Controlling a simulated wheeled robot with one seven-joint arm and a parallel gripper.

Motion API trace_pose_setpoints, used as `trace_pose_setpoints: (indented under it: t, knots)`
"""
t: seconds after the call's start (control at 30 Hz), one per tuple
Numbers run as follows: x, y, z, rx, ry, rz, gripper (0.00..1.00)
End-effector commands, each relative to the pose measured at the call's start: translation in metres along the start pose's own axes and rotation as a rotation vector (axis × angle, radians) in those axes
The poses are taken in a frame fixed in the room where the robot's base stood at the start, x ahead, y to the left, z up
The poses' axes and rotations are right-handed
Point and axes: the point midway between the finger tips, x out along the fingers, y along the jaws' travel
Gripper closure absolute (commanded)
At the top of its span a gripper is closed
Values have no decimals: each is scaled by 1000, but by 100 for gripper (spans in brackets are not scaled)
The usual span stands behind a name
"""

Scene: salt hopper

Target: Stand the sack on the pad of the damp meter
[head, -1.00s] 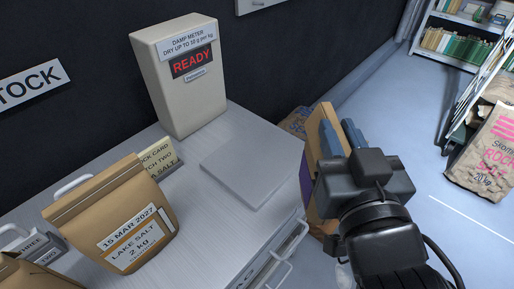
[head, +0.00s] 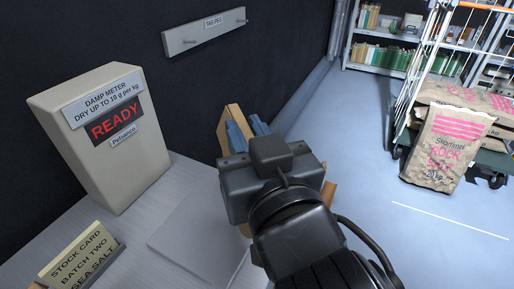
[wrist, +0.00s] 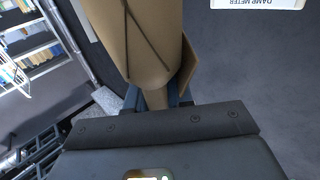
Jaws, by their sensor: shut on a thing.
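The damp meter (head: 105,140) is a cream box whose display reads READY. Its pad (head: 190,250) is a flat grey plate in front of it, bare where visible; my arm hides its right side. My gripper (head: 248,132) is shut on a brown paper sack (head: 235,112), right of the meter in the head view. My gripper and arm hide most of the sack there. In the wrist view, the sack (wrist: 135,45) fills the upper middle between the blue fingers (wrist: 157,100). The meter's label (wrist: 258,3) shows at the top edge, upside down.
A stock card (head: 80,255) for batch two sea salt stands front left on the bench. A tag peg board (head: 204,32) hangs on the dark wall. A large rock salt sack (head: 447,148) leans by a trolley at right. The floor between is clear.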

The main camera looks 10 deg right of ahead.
Motion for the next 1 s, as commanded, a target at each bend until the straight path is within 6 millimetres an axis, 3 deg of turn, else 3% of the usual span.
trace_pose_setpoints:
  t: [0.3, 0.5, 0.7, 1.0]
  knots:
    - [44, -38, 32, -1, 1, -3, 100]
    - [61, -53, 46, 0, 2, -2, 100]
    - [66, -57, 53, 0, 2, -2, 100]
    - [66, -56, 86, -1, 0, -1, 100]
